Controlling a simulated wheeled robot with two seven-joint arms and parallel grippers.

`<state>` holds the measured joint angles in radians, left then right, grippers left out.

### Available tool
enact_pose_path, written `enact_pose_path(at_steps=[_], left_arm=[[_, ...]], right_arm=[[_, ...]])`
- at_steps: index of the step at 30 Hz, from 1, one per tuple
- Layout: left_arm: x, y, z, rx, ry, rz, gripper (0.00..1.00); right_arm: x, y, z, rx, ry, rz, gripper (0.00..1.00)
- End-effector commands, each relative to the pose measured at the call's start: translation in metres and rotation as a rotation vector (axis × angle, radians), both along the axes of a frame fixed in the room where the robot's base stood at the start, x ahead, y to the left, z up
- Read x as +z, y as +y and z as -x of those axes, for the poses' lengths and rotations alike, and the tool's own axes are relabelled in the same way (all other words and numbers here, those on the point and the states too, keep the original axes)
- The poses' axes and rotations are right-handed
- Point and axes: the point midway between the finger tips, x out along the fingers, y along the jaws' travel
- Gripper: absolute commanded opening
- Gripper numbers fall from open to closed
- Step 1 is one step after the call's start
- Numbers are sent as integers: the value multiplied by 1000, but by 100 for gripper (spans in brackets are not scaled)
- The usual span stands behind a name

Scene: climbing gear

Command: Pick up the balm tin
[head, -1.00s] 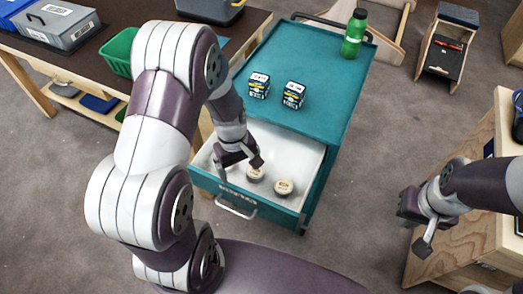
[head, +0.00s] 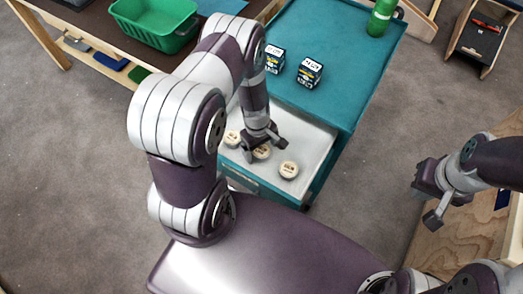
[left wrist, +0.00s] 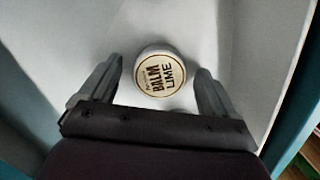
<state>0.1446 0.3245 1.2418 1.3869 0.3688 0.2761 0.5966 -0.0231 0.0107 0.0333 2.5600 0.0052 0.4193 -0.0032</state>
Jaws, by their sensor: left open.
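Three round balm tins with pale lids lie in the open white-lined drawer (head: 311,150) of the teal cabinet: a left tin (head: 232,138), a middle tin (head: 262,152) and a right tin (head: 289,170). My left gripper (head: 263,148) is open and points down over the middle tin, partly covering it. In the left wrist view a tin marked "BALM LIME" (left wrist: 160,75) sits between the two spread fingers (left wrist: 155,85), with a gap on each side. My right gripper (head: 430,198) is open and empty, off to the right, away from the drawer.
Two dark blue boxes (head: 310,73) and a green bottle (head: 381,17) stand on the teal cabinet top (head: 335,101). The drawer walls surround the tins. A green bin (head: 153,24) is on the brown table at upper left. A wooden bench (head: 455,228) is at right.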

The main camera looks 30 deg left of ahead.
Motion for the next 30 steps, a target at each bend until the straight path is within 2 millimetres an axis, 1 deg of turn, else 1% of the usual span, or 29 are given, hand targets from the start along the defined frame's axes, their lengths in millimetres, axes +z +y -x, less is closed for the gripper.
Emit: enact_pose_path(at_steps=[2,7,8,9,11,12,13,20,22,23,25,30], left_arm=[[-5,-1,0,-1,1,0,91],[-5,0,0,-1,0,0,91],[-5,-1,0,-1,0,0,84],[-4,-1,0,-1,0,0,71],[-4,0,0,-1,0,0,52],[-4,0,0,-1,0,0,39],[-4,0,0,-1,0,0,29],[-4,0,0,-1,0,0,29],[1,0,-1,-1,-2,0,29],[6,0,-1,0,-4,0,29],[21,0,-1,-1,-4,0,29],[64,0,-1,-1,-4,0,29]], right_arm=[[-1,0,0,0,0,0,0],[-1,0,0,0,0,0,0],[-1,0,0,0,0,0,0],[-1,0,0,0,0,0,0],[-1,0,0,0,0,0,0],[-1,0,0,0,0,0,0],[-1,0,0,0,0,0,0],[0,0,0,0,0,0,0],[1,0,0,0,0,0,0],[2,0,0,0,0,0,0],[5,0,0,0,0,0,0],[10,0,0,0,0,0,0]])
